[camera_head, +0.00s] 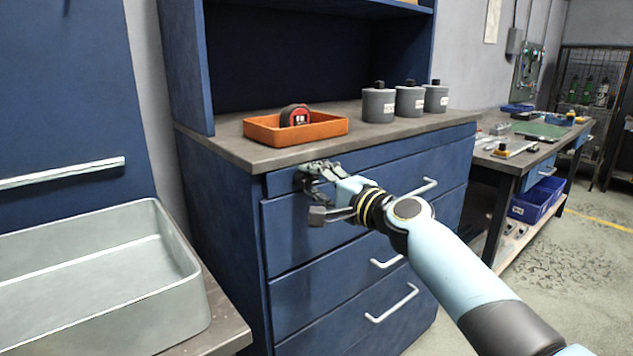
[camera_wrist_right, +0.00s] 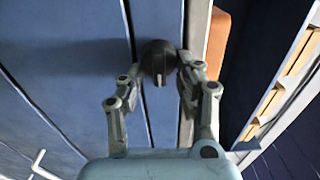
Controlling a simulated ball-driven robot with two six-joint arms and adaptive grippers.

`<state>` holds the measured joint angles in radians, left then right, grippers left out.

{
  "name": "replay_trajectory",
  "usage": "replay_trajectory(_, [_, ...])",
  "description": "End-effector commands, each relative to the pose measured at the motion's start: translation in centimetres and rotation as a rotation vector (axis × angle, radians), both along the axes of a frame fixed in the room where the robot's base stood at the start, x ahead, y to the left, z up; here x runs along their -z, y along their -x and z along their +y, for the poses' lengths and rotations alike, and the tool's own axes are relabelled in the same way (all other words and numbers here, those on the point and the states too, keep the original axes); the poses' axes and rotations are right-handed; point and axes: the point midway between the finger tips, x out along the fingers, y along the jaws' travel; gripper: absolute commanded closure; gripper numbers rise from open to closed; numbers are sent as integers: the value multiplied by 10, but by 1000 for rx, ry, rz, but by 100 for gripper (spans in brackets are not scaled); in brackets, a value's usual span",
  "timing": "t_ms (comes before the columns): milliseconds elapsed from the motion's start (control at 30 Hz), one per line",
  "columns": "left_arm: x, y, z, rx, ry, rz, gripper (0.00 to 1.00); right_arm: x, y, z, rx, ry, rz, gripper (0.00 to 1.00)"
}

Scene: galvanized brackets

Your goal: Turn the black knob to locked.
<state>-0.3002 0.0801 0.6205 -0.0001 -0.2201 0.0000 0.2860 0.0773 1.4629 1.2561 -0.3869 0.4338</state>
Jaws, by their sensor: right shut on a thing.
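The black knob (camera_wrist_right: 157,57) is round and sits on the blue front of the drawer cabinet (camera_head: 232,200), near its top edge. A pale mark shows on the knob, pointing toward the bottom of the right wrist view. My right gripper (camera_head: 310,178) reaches the upper left of the cabinet front. In the right wrist view its two fingers (camera_wrist_right: 159,68) stand on either side of the knob and are shut on it. In the head view the gripper largely hides the knob. My left gripper is not in view.
An orange tray (camera_head: 262,138) with a red and black tape measure (camera_head: 294,115) stands on the worktop above. Several grey canisters (camera_head: 378,104) stand to its right. Drawer handles (camera_head: 391,303) stick out below. A grey metal bin (camera_head: 190,290) is at the lower left.

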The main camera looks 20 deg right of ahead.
Motion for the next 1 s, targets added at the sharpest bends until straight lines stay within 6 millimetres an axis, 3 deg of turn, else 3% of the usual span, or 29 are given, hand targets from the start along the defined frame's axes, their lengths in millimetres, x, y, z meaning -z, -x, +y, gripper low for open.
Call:
replay_trajectory(100, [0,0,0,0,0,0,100,2,0,0,0,0,4,97])
replay_trajectory(133, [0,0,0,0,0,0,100,2,1,0,0,0,4,64])
replay_trajectory(267, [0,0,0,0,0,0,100,2,0,0,0,0,3,47])
replay_trajectory(533, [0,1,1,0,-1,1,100,1,1,0,0,1,2,46])
replay_trajectory(667, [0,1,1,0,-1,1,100,2,10,-4,0,2,2,46])
replay_trajectory(1000, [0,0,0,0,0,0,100,2,78,-29,0,5,4,46])
